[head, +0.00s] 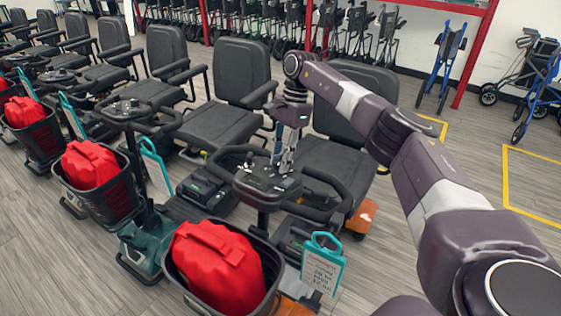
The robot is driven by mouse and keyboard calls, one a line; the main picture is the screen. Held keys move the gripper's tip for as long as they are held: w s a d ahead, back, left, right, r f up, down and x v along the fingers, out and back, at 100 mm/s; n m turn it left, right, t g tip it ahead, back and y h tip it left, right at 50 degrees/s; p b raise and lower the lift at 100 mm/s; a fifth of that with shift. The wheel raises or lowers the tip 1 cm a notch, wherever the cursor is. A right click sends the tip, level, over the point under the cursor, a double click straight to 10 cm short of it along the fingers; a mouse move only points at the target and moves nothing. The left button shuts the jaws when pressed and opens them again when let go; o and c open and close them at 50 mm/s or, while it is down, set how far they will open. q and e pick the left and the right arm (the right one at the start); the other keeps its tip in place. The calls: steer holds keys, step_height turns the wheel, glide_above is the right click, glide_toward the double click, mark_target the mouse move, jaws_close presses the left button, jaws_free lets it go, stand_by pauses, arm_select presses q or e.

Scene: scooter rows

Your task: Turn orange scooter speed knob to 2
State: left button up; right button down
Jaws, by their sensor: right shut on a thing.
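The orange scooter is the nearest one in the row, with an orange rear fender (362,217) and a black seat. Its dark control panel (262,186) sits between looped black handlebars. My right gripper (281,165) points down at the far right part of this panel. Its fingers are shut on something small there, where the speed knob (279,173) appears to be. The knob is mostly hidden by the fingers, and its number marks are too small to read. My left gripper is not in view.
A black basket with a red bag (217,265) hangs at the scooter's front. A teal-framed tag (322,265) hangs beside it. More scooters stand close on the left. Walkers (378,35) line the back; the floor at right is clear with yellow lines.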

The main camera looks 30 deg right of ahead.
mark_target(280, 161)
steer(key=n, duration=0.4)
steer(key=shift+w+r+n+g, duration=0.1)
steer(key=shift+w+n+g, duration=0.05)
steer(key=shift+n+g, duration=0.15)
steer(key=shift+n+h+b, duration=0.3)
steer(key=shift+n+b, duration=0.1)
steer(key=shift+n, duration=1.6)
steer(key=shift+g, duration=0.3)
steer(key=c, duration=1.6)
jaws_free()
step_height(280, 161, up, 10)
steer(key=shift+f, duration=0.1)
